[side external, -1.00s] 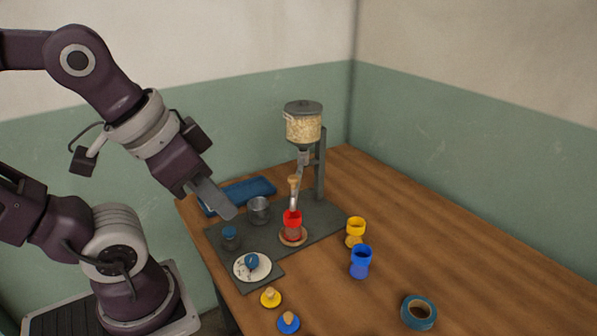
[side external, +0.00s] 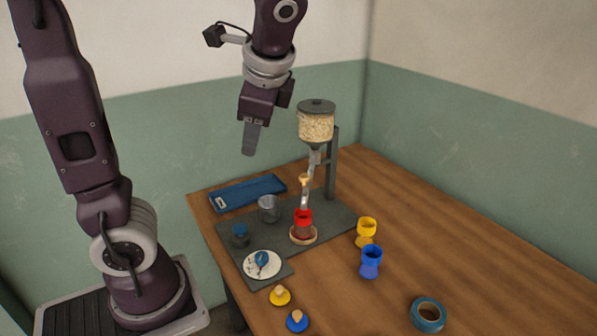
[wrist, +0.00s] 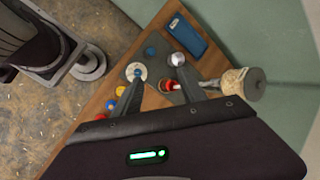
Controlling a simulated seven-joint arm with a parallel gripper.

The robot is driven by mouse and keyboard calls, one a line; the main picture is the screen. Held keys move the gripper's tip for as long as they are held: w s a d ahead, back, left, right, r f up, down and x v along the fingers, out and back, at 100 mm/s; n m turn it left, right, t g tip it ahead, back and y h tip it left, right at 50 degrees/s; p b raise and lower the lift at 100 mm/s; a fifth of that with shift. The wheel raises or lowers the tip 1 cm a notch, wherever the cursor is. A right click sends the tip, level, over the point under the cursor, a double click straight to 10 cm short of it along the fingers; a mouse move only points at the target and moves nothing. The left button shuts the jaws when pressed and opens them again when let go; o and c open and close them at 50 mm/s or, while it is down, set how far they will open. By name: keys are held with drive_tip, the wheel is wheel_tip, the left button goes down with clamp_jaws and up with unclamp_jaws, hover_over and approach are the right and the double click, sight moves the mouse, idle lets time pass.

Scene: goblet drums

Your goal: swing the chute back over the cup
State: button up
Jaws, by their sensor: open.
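The chute (side external: 308,190) is a grey trough with a wooden knob (side external: 305,180), hanging under the grain-filled hopper (side external: 316,124) on its post. Its lower end reaches down to the red goblet-shaped cup (side external: 303,224), which stands on a round wooden base. Whether the chute's tip is over the cup's mouth or just behind it, I cannot tell. My gripper (side external: 250,150) is open and empty, high above the back left of the table, left of the hopper. In the wrist view the red cup (wrist: 177,87) shows between the fingers, and the hopper (wrist: 240,83) is at right.
A blue tray (side external: 248,193), a metal cup (side external: 269,208) and a dark small jar (side external: 240,235) stand left of the chute. A white plate (side external: 250,272) holds a blue item. Yellow (side external: 366,230) and blue (side external: 371,262) goblets, lids and a tape roll (side external: 428,315) lie at front and right. The right tabletop is clear.

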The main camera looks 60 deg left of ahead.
drive_tip(key=w+a+m+g+y, duration=0.1)
drive_tip(key=w+a+m+y, duration=0.1)
drive_tip(key=w+m+y, duration=0.55)
drive_tip(key=w+a+m+g+y, duration=0.1)
drive_tip(key=w+a+m+y, duration=0.3)
drive_tip(key=w, duration=0.6)
wheel_tip(320, 180, down, 20)
drive_tip(key=n, duration=0.2)
drive_tip(key=s+a, duration=0.1)
drive_tip(key=a, duration=0.5)
drive_tip(key=shift+a+m+y, duration=0.1)
drive_tip(key=shift+m+y, duration=0.15)
drive_tip(key=shift+c, duration=0.4)
clamp_jaws()
